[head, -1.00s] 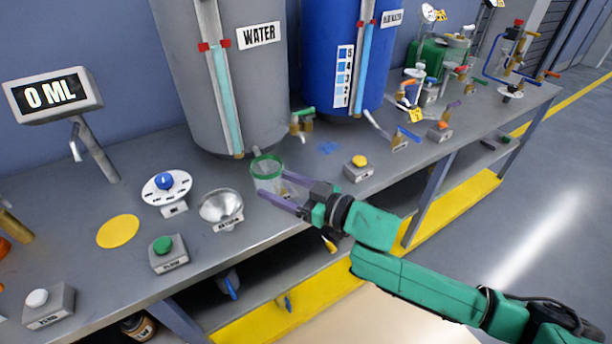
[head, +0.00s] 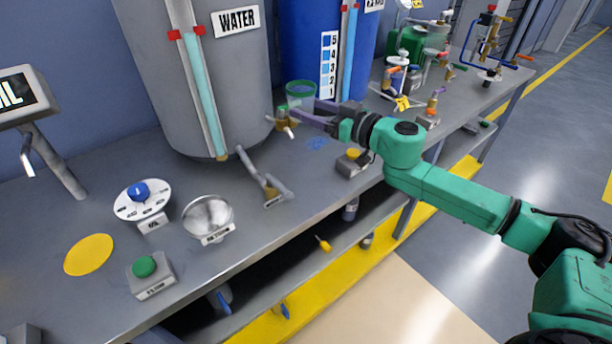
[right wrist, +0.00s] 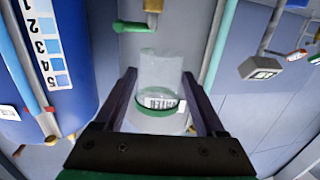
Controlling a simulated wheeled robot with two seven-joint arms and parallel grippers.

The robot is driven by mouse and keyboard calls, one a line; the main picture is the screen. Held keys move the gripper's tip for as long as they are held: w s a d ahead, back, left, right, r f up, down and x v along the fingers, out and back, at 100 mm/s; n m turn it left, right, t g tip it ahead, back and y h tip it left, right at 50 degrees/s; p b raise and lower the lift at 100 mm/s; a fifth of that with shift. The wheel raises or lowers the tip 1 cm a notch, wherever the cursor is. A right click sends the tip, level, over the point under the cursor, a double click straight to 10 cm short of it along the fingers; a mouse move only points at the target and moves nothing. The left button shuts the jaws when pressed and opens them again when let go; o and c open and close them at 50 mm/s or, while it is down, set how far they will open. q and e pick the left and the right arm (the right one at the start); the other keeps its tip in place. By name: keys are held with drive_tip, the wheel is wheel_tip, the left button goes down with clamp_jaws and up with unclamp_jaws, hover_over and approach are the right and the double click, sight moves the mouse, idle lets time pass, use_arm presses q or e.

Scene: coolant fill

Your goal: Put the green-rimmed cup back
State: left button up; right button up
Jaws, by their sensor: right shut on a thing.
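The green-rimmed cup (head: 301,97) is clear, with a green band at its rim. In the head view it is in front of the blue tank, just beside the green-handled tap (head: 284,119). My right gripper (head: 303,108) is shut on the cup, its purple fingers on either side. In the right wrist view the cup (right wrist: 160,74) is between the two fingers, and its green rim is nearest the palm. The cup seems raised above the bench, but its exact height is hard to tell. My left gripper is out of view.
The grey WATER tank (head: 200,75) and the blue tank (head: 325,60) stand along the back. A yellow-button box (head: 353,162) and an angled pipe valve (head: 265,185) sit near the arm. A blue mark (head: 317,143) lies on clear bench top (head: 310,170).

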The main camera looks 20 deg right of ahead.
drive_tip(key=b, duration=0.5)
hover_over(311, 180)
drive_tip(key=f, duration=1.2)
drive_tip(key=shift+w+f, duration=0.25)
drive_tip(key=shift+f+b, duration=0.55)
drive_tip(key=shift+f, duration=2.25)
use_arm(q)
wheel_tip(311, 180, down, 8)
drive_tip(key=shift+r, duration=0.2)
use_arm(e)
drive_tip(key=o, duration=1.4)
drive_tip(key=shift+b, duration=0.4)
drive_tip(key=shift+s, duration=0.2)
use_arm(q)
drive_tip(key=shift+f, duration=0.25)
use_arm(e)
drive_tip(key=v, duration=1.4)
drive_tip(key=shift+s, duration=0.15)
